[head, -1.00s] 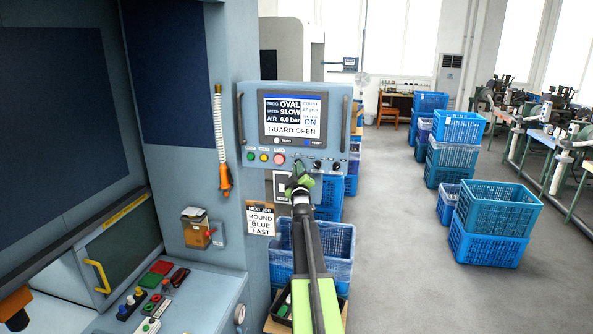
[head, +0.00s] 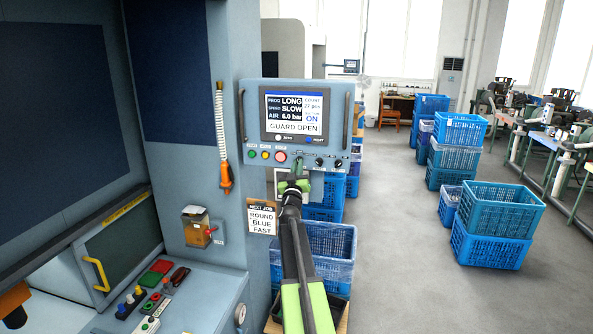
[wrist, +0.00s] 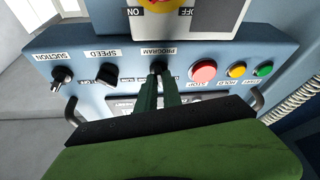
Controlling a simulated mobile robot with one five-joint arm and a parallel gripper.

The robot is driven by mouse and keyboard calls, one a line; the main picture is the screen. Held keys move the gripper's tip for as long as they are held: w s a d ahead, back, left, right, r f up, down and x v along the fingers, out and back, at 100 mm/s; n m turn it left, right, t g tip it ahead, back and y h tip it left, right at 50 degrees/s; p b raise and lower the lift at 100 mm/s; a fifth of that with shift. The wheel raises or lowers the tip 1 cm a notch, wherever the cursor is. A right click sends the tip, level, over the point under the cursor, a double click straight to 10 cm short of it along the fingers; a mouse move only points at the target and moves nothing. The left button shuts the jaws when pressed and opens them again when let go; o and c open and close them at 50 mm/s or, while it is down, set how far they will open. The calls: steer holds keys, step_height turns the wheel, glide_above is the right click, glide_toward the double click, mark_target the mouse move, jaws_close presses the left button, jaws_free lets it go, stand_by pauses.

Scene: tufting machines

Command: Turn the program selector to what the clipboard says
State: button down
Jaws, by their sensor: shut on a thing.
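The control panel (head: 247,105) has a screen (head: 292,115) reading PROG LONG, SPEED SLOW, AIR 6.0 bar, GUARD OPEN. The clipboard note (head: 262,218) below it reads NEXT JOB, ROUND, BLUE, FAST. My gripper (head: 298,170) is at the panel's lower edge in the head view. In the wrist view my gripper (wrist: 158,72) is shut on the black program selector (wrist: 158,67), under the PROGRAM label. The fingers hide part of the knob and its position marks.
The speed knob (wrist: 107,72) and suction knob (wrist: 61,75) sit on one side of the selector in the wrist view, the red stop button (wrist: 203,71) on the other. An ON/OFF switch box (wrist: 195,18) is close by. Blue crates (head: 330,240) stand below the panel.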

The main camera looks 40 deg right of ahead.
steer(key=m+g+h+p, duration=0.1)
steer(key=m+g, duration=0.1)
steer(key=m, duration=0.3)
steer(key=m+g, duration=0.3)
steer(key=m, duration=0.3)
steer(key=m+g+h+p, duration=0.1)
steer(key=m+g, duration=0.1)
steer(key=m, duration=0.3)
steer(key=shift+w+a+r+g+h+p, duration=0.1)
steer(key=shift+w+r+g+h+p, duration=0.15)
steer(key=shift+g+h+p, duration=0.1)
steer(key=shift+f+m, duration=0.15)
steer(key=shift+m, duration=0.35)
steer(key=c, duration=1.5)
jaws_free()
